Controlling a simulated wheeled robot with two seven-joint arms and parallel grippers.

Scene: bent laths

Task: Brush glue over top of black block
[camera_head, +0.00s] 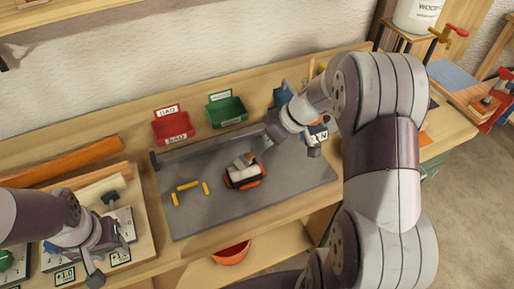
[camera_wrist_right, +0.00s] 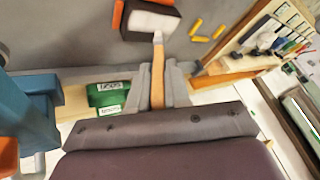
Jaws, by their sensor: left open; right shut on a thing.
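The black block (camera_head: 244,181) lies on the grey mat with orange pieces at its sides; its top is largely white. It also shows at the top of the right wrist view (camera_wrist_right: 134,35). My right gripper (camera_head: 270,141) is shut on the wooden handle of a brush (camera_wrist_right: 158,77). The brush's pale tip is at the edge of the white top; whether it touches cannot be told. My left gripper (camera_head: 112,244) is open and empty at the lower left, over the board with labelled cards, well away from the block.
Several yellow pieces (camera_head: 187,185) lie left of the block on the grey mat (camera_head: 290,188). A red bin (camera_head: 173,127) and a green bin (camera_head: 227,111) stand behind it. An orange bowl (camera_head: 231,254) sits below the bench edge. The mat's front right is clear.

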